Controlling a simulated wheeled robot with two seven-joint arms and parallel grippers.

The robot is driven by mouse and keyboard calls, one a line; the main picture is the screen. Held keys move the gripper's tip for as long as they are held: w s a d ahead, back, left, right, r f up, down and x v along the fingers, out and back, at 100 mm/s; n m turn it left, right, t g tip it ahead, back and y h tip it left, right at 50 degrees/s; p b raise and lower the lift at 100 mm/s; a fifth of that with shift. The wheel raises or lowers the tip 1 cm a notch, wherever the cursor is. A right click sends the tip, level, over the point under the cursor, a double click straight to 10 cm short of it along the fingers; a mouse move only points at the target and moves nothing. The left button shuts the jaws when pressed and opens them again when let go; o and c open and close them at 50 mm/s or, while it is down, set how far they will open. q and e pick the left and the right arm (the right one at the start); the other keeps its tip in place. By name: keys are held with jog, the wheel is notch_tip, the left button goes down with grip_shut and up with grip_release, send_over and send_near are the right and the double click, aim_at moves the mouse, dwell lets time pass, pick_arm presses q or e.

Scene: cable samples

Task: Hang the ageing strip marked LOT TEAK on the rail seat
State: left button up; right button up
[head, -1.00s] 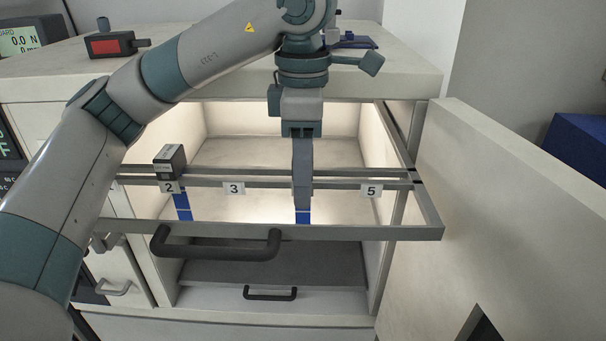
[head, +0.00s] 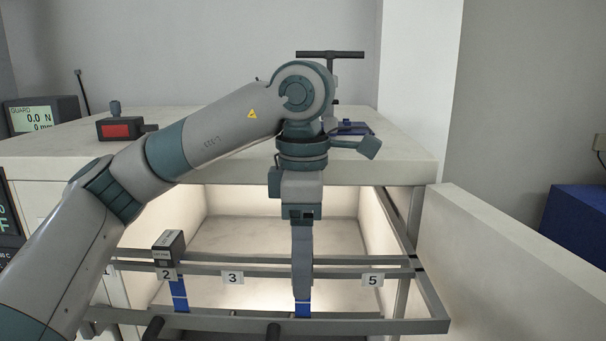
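My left gripper (head: 302,290) points straight down at the cross rail (head: 262,273), between the number tags 3 (head: 232,278) and 5 (head: 372,280). A blue strip (head: 302,310) shows directly below its fingertips. The upper part of this strip is hidden behind the fingers, and no lot mark on it can be read. One finger covers the other, so the gap between them is hidden. Another blue strip (head: 179,296) hangs at tag 2 (head: 167,274) under a dark block (head: 169,248); the block's small label is too small to read. My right gripper is out of view.
The rail belongs to a pulled-out frame (head: 433,300) before a lit chamber. An open door panel (head: 500,250) stands at the right. On the worktop are a red-faced device (head: 120,129), a display (head: 42,115) and a blue item (head: 352,128).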

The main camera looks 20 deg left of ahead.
pick_arm(q)
notch_tip(320, 180, up, 7)
jog(key=shift+r+b, duration=0.1)
jog(key=shift+b, duration=0.3)
notch_tip(320, 180, up, 9)
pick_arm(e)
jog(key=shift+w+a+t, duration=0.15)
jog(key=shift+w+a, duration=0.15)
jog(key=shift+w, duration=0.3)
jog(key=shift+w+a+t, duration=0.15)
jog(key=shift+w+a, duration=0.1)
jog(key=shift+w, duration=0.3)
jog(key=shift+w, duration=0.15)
